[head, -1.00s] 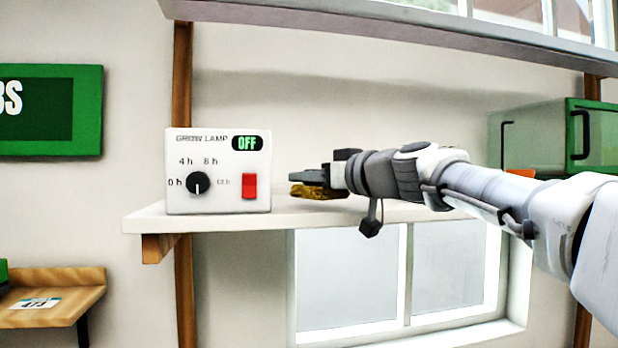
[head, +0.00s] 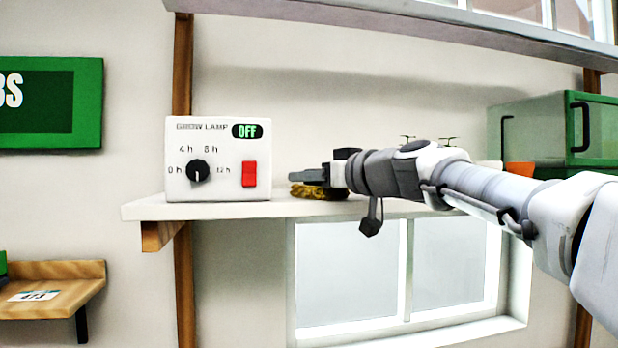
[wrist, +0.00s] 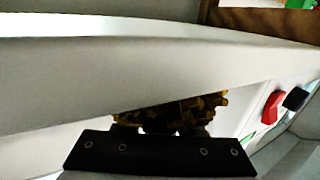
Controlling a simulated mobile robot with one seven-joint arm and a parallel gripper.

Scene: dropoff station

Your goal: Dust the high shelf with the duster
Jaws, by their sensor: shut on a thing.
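My gripper (head: 312,176) is shut on the duster, with its fingers pointing left in the head view. The duster's shaggy yellow-brown head (head: 318,191) shows under the fingers. It is low over the white shelf (head: 290,208), right of the grow lamp box; I cannot tell whether it touches the shelf. In the wrist view the duster head (wrist: 175,108) shows beyond a dark plate, close to a broad white shelf surface (wrist: 110,80). The fingertips are hidden there.
The grow lamp box (head: 218,160), reading OFF, stands left of my gripper; its red switch (wrist: 271,107) shows in the wrist view. A grey shelf (head: 400,28) crosses above. A green cabinet (head: 530,135) and an orange pot (head: 518,169) are right, partly behind my arm.

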